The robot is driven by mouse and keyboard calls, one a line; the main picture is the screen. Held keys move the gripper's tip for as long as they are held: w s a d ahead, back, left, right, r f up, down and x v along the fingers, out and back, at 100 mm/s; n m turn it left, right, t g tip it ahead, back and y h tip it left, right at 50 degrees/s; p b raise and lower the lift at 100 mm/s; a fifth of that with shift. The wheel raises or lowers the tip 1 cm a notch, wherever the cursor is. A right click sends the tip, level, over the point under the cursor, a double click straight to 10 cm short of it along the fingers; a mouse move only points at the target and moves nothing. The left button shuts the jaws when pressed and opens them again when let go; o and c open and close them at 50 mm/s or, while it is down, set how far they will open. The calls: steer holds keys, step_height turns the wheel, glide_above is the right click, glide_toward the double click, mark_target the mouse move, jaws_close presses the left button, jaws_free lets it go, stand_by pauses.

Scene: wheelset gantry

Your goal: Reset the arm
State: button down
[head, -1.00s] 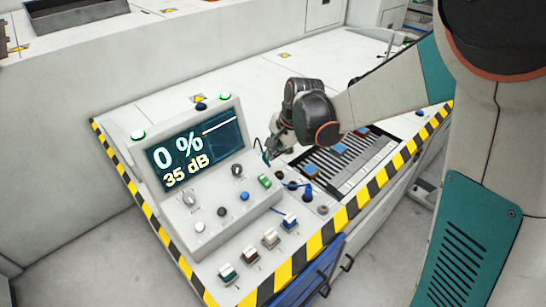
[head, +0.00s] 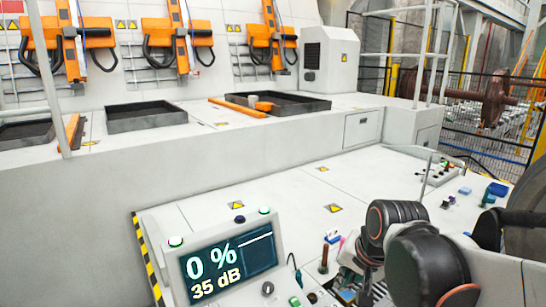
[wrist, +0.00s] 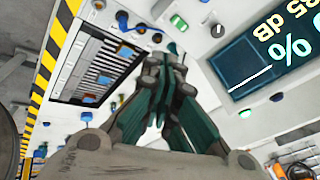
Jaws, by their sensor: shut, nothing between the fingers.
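My gripper (wrist: 162,118) shows in the wrist view with its dark green fingers together and nothing between them. It hangs above the white control console, apart from it as far as I can tell. In the head view my arm's black and grey wrist joints (head: 396,222) stand at the lower right, and the fingers are not clearly seen there. The console screen (head: 228,264) reads 0 % and 35 dB, and it also shows in the wrist view (wrist: 262,55).
A striped grille panel (wrist: 98,67) with blue pieces lies beside my gripper. Knobs and switches surround it. Behind the console are black trays (head: 146,115), orange hoists (head: 180,45) and a white cabinet (head: 329,60). The console top at centre is largely clear.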

steer(key=s+d+n+t, duration=0.1)
steer(key=s+d+n, duration=0.1)
steer(key=s, duration=0.4)
steer(key=s+d+n+t+h, duration=0.1)
steer(key=s+d+n, duration=0.1)
steer(key=s, duration=0.5)
steer(key=shift+r+n, duration=0.4)
steer(key=shift+n, duration=0.5)
